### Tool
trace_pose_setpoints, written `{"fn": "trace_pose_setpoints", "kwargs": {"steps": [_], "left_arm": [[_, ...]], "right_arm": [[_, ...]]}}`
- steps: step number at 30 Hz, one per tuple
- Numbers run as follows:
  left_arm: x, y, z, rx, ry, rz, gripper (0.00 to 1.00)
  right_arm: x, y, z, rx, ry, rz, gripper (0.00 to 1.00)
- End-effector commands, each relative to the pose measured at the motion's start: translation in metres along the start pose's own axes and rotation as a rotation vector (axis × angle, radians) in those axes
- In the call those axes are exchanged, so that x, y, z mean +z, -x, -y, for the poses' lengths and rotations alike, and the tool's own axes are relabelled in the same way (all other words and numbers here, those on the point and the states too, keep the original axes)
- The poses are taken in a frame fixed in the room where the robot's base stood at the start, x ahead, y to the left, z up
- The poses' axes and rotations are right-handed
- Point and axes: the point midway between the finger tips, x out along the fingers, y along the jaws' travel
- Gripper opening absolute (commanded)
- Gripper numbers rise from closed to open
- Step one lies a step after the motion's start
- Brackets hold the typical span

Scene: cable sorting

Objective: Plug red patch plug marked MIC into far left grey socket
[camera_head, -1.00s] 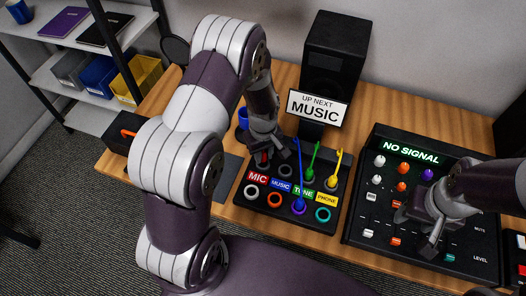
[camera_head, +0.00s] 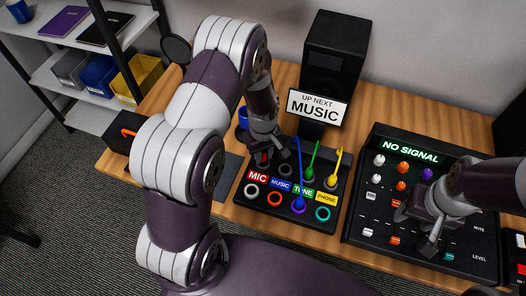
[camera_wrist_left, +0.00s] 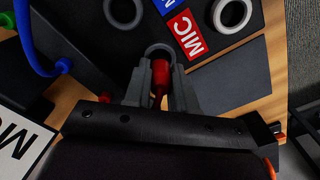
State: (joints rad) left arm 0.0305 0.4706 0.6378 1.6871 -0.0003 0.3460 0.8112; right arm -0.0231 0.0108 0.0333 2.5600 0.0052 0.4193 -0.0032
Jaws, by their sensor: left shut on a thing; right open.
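The red patch plug (camera_wrist_left: 159,76) is between the fingers of my left gripper (camera_wrist_left: 157,92), which is shut on it. In the left wrist view its front end is at a dark grey ring beside the red MIC label (camera_wrist_left: 187,33); I cannot tell whether it is seated or clear of the ring. In the head view my left gripper (camera_head: 267,153) is behind the MIC label, and only a bit of red shows. The far left grey socket (camera_head: 251,191) is empty, in front of the label; it also shows in the left wrist view (camera_wrist_left: 232,14). My right gripper (camera_head: 432,225) is open over the mixer.
A blue plug (camera_head: 299,204) stands in the purple socket, its cable arching up. Green (camera_head: 313,160) and yellow (camera_head: 338,165) plugs stand in the back row. The mixer (camera_head: 375,220) reads NO SIGNAL. A sign (camera_head: 317,107) reading UP NEXT MUSIC stands behind the panel.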

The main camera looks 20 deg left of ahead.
Motion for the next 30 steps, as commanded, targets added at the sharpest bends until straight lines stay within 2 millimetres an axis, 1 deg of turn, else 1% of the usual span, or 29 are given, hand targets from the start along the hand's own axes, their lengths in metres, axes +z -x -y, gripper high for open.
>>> {"fn": "trace_pose_setpoints", "kwargs": {"steps": [8,18,30], "left_arm": [[0.000,-0.001,0.000,0.000,0.000,0.000,0.00],[0.000,-0.011,0.000,0.000,0.000,0.000,0.00],[0.000,-0.011,0.000,0.000,0.000,0.000,0.00]], "right_arm": [[0.000,-0.001,0.000,0.000,0.000,0.000,0.51],[0.001,-0.006,0.000,0.000,0.000,0.000,0.51],[0.001,-0.005,0.000,0.000,0.000,0.000,0.51]]}}
